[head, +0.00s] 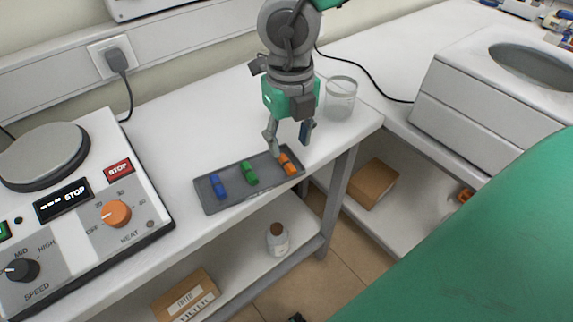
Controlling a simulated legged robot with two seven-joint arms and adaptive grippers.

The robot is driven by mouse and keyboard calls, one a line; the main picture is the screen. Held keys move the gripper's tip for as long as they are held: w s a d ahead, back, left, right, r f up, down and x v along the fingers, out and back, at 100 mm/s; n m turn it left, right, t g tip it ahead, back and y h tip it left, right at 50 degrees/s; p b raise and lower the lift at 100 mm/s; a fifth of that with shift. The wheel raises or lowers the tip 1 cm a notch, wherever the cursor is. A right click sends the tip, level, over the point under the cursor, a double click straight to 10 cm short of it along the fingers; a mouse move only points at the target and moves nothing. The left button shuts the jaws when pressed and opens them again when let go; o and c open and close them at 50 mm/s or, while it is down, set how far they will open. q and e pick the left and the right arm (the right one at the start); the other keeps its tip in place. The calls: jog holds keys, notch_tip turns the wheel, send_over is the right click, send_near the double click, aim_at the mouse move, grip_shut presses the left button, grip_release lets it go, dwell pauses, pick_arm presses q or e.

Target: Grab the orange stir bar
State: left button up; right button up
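The orange stir bar (287,164) lies at the right end of a dark grey tray (234,195) on the white bench. A green stir bar (250,173) lies in the middle of the tray and a blue one (218,187) at its left. My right gripper (288,150) comes down from above, with its fingers spread and pointing down. Its fingertips are just above the orange bar, and one fingertip overlaps the bar's upper end in the picture. I cannot tell whether they touch. My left gripper is not in view.
A glass beaker (341,99) stands right of my gripper, near the bench edge. A hotplate stirrer (117,213) with knobs fills the left. A white device (490,95) sits at the right. A bottle (277,240) and boxes are on lower shelves.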

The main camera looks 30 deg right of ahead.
aim_at(287, 162)
jog(key=f, duration=0.3)
jog(key=f+b, duration=0.1)
jog(key=f, duration=0.1)
jog(key=shift+a, duration=0.3)
jog(key=shift+f, duration=0.15)
jog(key=shift+d, duration=0.1)
jog(key=c, duration=0.9)
grip_shut()
